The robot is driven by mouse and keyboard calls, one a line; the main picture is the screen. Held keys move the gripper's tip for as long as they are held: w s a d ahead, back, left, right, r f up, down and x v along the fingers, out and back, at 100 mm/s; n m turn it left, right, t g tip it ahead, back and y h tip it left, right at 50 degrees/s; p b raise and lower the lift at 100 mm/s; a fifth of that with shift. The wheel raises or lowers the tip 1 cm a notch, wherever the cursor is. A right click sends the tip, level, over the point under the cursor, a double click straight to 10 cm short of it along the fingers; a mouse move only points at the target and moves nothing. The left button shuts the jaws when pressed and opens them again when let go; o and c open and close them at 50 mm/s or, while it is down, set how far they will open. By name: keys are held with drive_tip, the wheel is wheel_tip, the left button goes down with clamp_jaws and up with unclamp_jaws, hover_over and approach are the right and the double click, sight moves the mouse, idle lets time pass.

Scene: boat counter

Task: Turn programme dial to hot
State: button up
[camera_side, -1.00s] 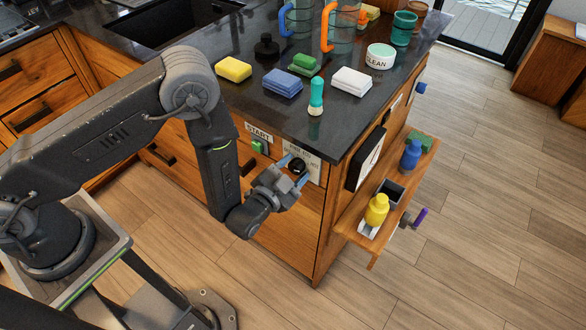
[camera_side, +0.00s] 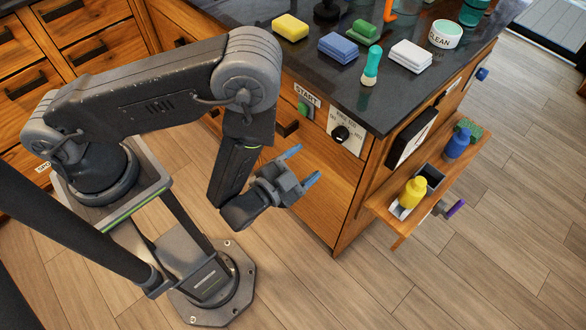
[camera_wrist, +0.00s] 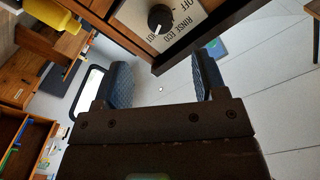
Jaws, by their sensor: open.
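The programme dial (camera_side: 341,133) is a round black knob on a white labelled plate on the counter's front. In the wrist view the dial (camera_wrist: 160,18) shows at the top, with OFF, RINSE, ECO and HOT lettered around it. A white mark on the knob appears to point towards the HOT side, but it is too small to be sure. My gripper (camera_side: 303,166) is open and empty, with blue fingers, in front of and apart from the dial. In the wrist view my gripper (camera_wrist: 162,75) has nothing between its fingers.
A green START button (camera_side: 303,108) sits left of the dial plate. An open door shelf (camera_side: 425,195) at right holds a yellow bottle (camera_side: 413,192) and a blue bottle (camera_side: 458,142).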

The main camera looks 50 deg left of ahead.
drive_tip(key=shift+s, duration=1.5)
drive_tip(key=w+a+r+n+g+h, duration=0.1)
drive_tip(key=w+r+n+g, duration=0.25)
drive_tip(key=r, duration=0.55)
drive_tip(key=w+a+r+n+g+h, duration=0.1)
drive_tip(key=w+r+n+g, duration=0.25)
drive_tip(key=r, duration=0.65)
drive_tip(key=s+a+r+g+y, duration=0.1)
drive_tip(key=s+a+r+g, duration=0.1)
drive_tip(key=s+a+r, duration=0.3)
drive_tip(key=s+a+r+g+y, duration=0.1)
drive_tip(key=s+a+r+g, duration=0.2)
drive_tip(key=s+a+r, duration=0.2)
drive_tip(key=s+a, duration=0.3)
drive_tip(key=s, duration=0.3)
drive_tip(key=shift+s, duration=0.2)
drive_tip(key=shift+r, duration=0.1)
